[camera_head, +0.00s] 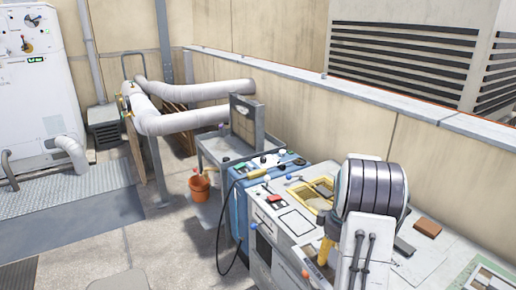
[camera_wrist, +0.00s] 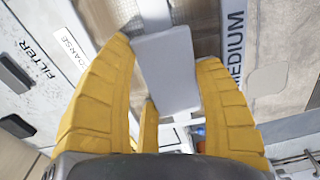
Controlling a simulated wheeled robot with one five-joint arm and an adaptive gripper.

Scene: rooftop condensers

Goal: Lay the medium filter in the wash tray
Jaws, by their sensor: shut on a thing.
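My gripper (camera_wrist: 170,70) has its yellow fingers on either side of a grey block (camera_wrist: 166,85) and is shut on it. A grey frame strip lettered MEDIUM, part of what looks like the medium filter (camera_wrist: 235,50), shows just beyond the right finger. The block looks like its handle, but the join is partly hidden. In the head view a yellow finger of my gripper (camera_head: 326,250) shows low over the white bench, partly behind my arm. I cannot clearly pick out the wash tray.
The white bench (camera_head: 285,210) carries a yellow-framed recess (camera_head: 308,196) and a brown block (camera_head: 427,229). A blue unit (camera_head: 240,200) and a grey cart (camera_head: 212,152) stand beyond it. An orange bucket (camera_head: 199,187) is on the floor. A parapet wall (camera_head: 340,130) runs behind.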

